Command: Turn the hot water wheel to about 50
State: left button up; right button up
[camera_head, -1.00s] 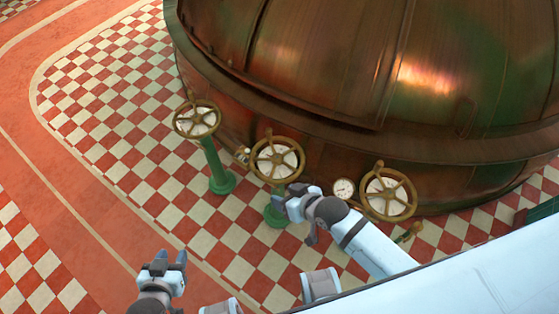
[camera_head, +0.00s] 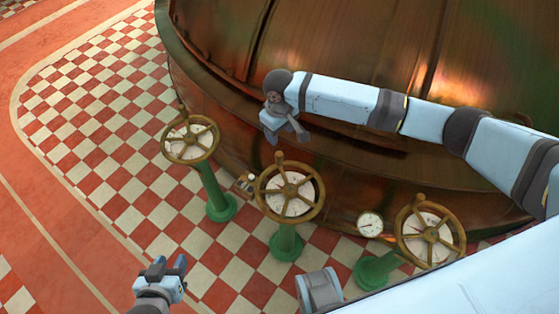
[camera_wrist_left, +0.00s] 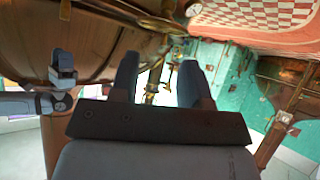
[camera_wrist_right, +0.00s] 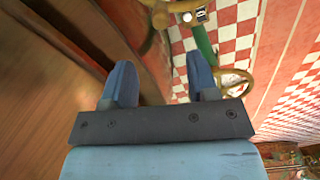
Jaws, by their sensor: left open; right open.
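Three brass handwheels with pale dials stand on green pedestals in the head view: a left wheel (camera_head: 190,138), a middle wheel (camera_head: 290,190) and a right wheel (camera_head: 430,231). I cannot read which one is hot water. My right gripper (camera_head: 287,138) is open and empty, above and just behind the middle wheel's rim in the picture, apart from it. In the right wrist view the open fingers (camera_wrist_right: 160,85) have nothing between them. My left gripper (camera_head: 173,265) is open and empty, low and left of the middle wheel. It also shows in the left wrist view (camera_wrist_left: 158,80).
A large copper kettle (camera_head: 350,50) rises behind the wheels, close to my right forearm. A small round gauge (camera_head: 370,224) sits between the middle and right wheels. A small brass counter box (camera_head: 244,184) sits left of the middle wheel. The checkered floor (camera_head: 90,120) at left is clear.

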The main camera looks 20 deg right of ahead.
aim_at(280, 154)
notch_tip(280, 154, down, 13)
jog(key=shift+f+b, duration=0.2)
jog(key=shift+b, duration=0.75)
grip_shut()
